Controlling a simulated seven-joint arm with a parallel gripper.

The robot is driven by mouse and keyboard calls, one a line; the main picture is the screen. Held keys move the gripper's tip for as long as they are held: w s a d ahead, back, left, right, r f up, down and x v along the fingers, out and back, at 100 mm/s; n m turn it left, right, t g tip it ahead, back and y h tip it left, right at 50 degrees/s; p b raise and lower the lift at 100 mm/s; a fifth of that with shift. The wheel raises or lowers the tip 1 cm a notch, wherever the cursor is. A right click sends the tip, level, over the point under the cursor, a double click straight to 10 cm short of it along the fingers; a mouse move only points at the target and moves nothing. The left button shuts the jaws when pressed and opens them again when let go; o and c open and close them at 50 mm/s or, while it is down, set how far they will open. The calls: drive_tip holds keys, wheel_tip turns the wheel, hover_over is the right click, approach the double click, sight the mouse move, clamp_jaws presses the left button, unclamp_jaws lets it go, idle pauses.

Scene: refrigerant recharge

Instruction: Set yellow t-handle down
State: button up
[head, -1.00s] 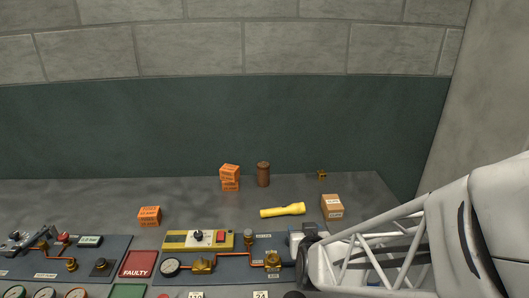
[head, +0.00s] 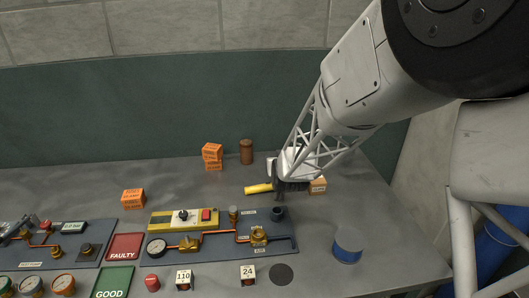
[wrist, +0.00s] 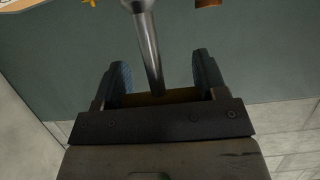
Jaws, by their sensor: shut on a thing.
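The t-handle's grey metal shaft (wrist: 148,50) runs up and away from between the fingers. A dull yellow bar (wrist: 178,96), seemingly its grip, lies across the base of the fingers in shadow.
Orange boxes (head: 212,156) and a brown cylinder (head: 246,152) stand behind. The piping panel (head: 215,256) is in front. A blue-and-grey round container (head: 347,248) stands right; bare bench surrounds it.

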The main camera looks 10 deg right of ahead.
drive_tip(key=d+r+x, duration=0.1)
drive_tip(key=x, duration=0.7)
drive_tip(key=shift+w+d, duration=0.15)
drive_tip(key=shift+w, duration=0.1)
drive_tip(key=shift+w+r, duration=0.1)
drive_tip(key=shift+r, duration=0.05)
drive_tip(key=w, duration=0.5)
drive_tip(key=w+f, duration=0.1)
drive_tip(key=w, duration=0.9)
drive_tip(key=shift+w+a+f, duration=0.2)
drive_tip(key=shift+w, duration=0.2)
drive_tip(key=shift+f, duration=1.8)
drive_tip(key=shift+f, duration=0.15)
drive_tip(key=o, duration=1)
drive_tip(key=shift+c, duration=0.2)
